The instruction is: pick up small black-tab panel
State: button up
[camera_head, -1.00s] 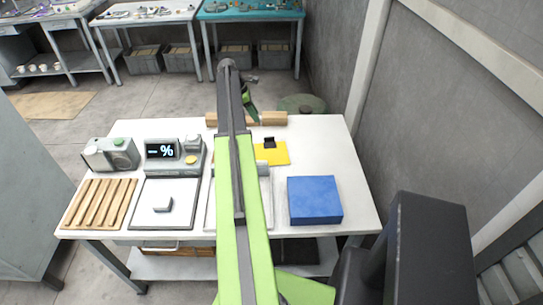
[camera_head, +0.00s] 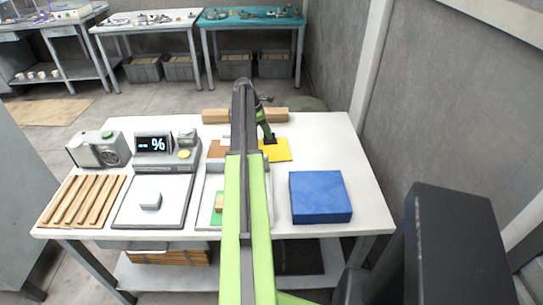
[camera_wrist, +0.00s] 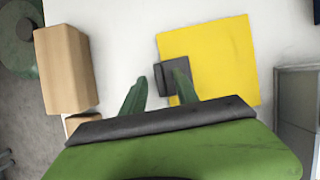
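The yellow panel (camera_head: 281,151) lies flat on the white table, behind the blue block, and also shows in the wrist view (camera_wrist: 222,58). Its small black tab (camera_wrist: 159,80) stands at the panel's left edge in the wrist view. My gripper (camera_wrist: 158,90) is open, with two green fingers spread apart. One finger overlaps the tab in the picture and the other is over bare white table to its left. I cannot tell whether either finger touches the tab. In the head view my gripper (camera_head: 266,133) is right at the tab and partly hides it.
A wooden bar (camera_head: 215,116) lies along the table's back edge, close to my gripper. A blue block (camera_head: 320,197) stands at front right. A grey display unit (camera_head: 168,162), a white pad (camera_head: 155,200) and a slatted wooden rack (camera_head: 82,201) are at left.

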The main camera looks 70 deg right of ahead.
jog(key=shift+f, duration=0.2)
jog(key=shift+c, duration=0.5)
grip_shut()
jog(key=shift+r+p, duration=0.15)
jog(key=shift+p, duration=0.15)
notch_tip(320, 180, up, 10)
jog(key=p, duration=0.9)
jog(key=shift+p, duration=0.4)
